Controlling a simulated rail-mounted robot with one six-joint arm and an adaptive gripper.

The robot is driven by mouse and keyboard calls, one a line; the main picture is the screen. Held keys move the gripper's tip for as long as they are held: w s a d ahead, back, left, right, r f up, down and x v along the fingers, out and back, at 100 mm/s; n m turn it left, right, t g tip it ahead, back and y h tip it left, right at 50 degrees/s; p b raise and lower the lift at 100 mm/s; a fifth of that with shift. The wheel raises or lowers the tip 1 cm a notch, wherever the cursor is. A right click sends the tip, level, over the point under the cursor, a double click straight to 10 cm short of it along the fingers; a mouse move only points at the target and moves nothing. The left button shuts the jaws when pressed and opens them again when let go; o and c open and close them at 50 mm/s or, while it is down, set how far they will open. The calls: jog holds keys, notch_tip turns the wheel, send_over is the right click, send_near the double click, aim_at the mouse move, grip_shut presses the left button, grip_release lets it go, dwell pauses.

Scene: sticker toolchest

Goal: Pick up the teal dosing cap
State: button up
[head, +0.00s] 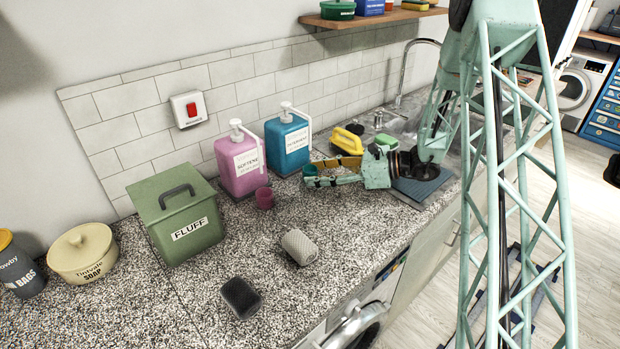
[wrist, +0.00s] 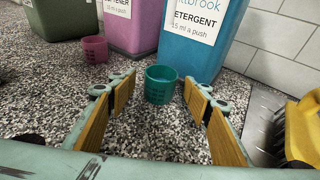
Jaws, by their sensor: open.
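The teal dosing cap (wrist: 160,88) is a small upright cup on the speckled counter, in the middle of the wrist view. It stands in front of the blue detergent bottle (wrist: 205,35). My gripper (head: 318,172) is open and low over the counter, pointing left in the head view. Its two yellow-padded fingers lie either side of the cap's line in the wrist view, with the cap at or just past the fingertips. Nothing is held. In the head view the cap is hard to tell from the teal fingertips.
A pink cap (head: 264,197) stands by the pink softener bottle (head: 240,162). The blue bottle (head: 287,145) is close behind my gripper. A yellow-handled brush (head: 348,141) lies near my wrist. A grey roll (head: 299,246) and dark sponge (head: 241,297) lie in front, with clear counter between.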

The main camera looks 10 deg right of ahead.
jog(key=shift+w+a+f, duration=0.15)
jog(key=shift+w+a, duration=0.05)
jog(key=shift+a, duration=0.2)
jog(key=shift+c, duration=0.2)
jog(key=c, duration=0.7)
